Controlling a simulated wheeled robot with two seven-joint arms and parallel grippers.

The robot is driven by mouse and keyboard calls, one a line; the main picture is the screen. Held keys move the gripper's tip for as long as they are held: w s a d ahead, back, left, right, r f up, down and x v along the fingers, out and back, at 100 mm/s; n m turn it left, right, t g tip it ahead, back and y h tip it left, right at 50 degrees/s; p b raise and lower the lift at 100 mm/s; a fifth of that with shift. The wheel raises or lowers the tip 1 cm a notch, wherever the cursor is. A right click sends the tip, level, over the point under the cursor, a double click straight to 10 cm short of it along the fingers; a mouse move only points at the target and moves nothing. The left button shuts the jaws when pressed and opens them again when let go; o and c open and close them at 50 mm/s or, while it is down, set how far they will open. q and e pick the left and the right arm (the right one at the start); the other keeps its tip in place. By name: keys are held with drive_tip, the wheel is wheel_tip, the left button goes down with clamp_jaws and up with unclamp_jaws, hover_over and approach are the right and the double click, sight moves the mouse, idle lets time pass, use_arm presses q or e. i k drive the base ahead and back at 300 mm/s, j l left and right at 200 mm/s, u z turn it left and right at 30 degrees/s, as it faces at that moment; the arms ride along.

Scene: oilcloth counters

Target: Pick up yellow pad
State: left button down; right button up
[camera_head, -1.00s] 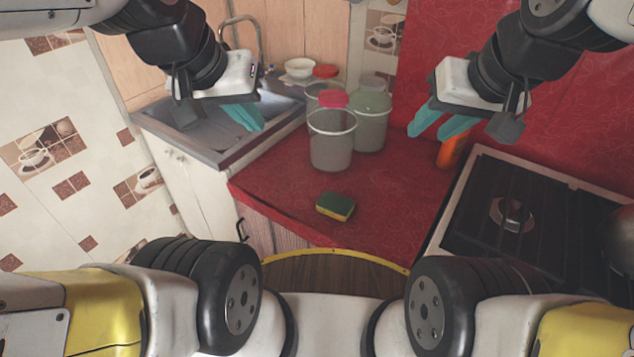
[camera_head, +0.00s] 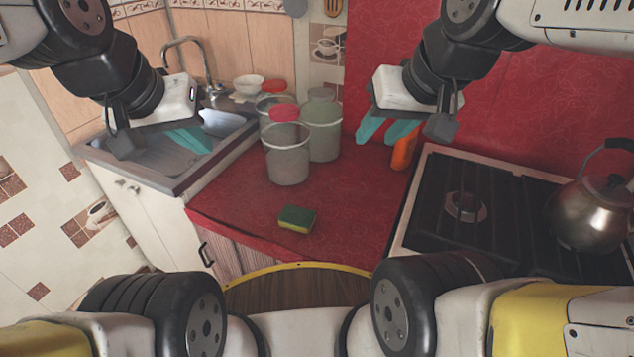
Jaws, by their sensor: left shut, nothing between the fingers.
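The yellow pad (camera_head: 297,219) is a small sponge with a dark green top and a yellow side. It lies flat on the red counter (camera_head: 345,205) near its front edge, with clear space around it. My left gripper (camera_head: 192,140) has teal fingers and is shut and empty, held over the sink area, up and left of the pad. My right gripper (camera_head: 385,130) has teal fingers with a gap between them. It is open and empty, up and right of the pad, in front of the red wall.
Several clear containers (camera_head: 287,155) stand behind the pad. The sink (camera_head: 165,155) is at the left. The stove (camera_head: 490,200) with a metal kettle (camera_head: 590,215) is at the right. An orange bottle (camera_head: 403,152) stands beside the stove, partly behind my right gripper.

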sight(302, 220)
drive_tip(key=k+l+u, duration=0.15)
drive_tip(key=u, duration=0.2)
drive_tip(key=k+l+u, duration=0.1)
drive_tip(key=u, duration=0.3)
drive_tip(key=k, duration=0.05)
